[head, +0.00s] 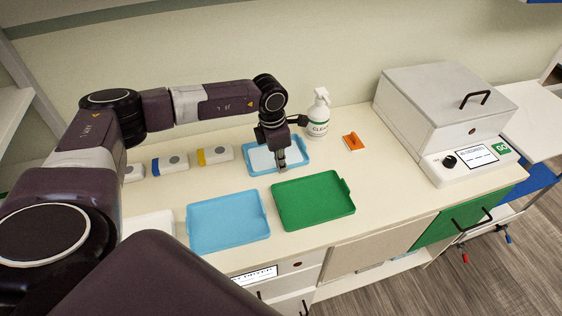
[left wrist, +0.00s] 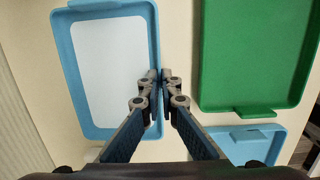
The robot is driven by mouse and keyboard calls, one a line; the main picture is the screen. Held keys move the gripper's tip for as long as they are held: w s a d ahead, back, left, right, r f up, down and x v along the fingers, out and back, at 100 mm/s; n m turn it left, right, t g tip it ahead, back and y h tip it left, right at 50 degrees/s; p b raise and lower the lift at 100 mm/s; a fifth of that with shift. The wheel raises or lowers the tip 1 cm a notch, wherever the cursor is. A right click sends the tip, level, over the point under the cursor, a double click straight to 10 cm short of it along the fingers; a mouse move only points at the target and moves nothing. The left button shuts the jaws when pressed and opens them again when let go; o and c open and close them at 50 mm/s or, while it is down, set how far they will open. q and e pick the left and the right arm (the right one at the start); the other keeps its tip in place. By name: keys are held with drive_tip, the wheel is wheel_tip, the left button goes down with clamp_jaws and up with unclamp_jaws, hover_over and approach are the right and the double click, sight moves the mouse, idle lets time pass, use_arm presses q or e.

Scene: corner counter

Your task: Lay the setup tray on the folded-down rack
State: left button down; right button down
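A light blue tray with a white inside (head: 262,160) lies on the counter at the back; it also shows in the left wrist view (left wrist: 112,75). My left gripper (head: 283,166) points down at its right side. In the left wrist view my left fingers (left wrist: 160,75) are close together at the tray's right rim and look shut on it. A plain light blue tray (head: 228,218) and a green tray (head: 313,200) lie nearer the front. No label shows which is the setup tray. I cannot clearly make out a folded-down rack. My right gripper is out of view.
A grey-lidded machine (head: 445,100) fills the counter's right end. Small boxes with blue (head: 170,165) and yellow (head: 216,154) parts stand left. A white shelf (head: 532,122) is far right.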

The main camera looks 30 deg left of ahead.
use_arm(q)
drive_tip(key=shift+r, duration=0.1)
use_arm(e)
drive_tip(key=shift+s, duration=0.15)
use_arm(q)
drive_tip(key=c, duration=2.2)
unclamp_jaws()
drive_tip(key=shift+o, duration=0.2)
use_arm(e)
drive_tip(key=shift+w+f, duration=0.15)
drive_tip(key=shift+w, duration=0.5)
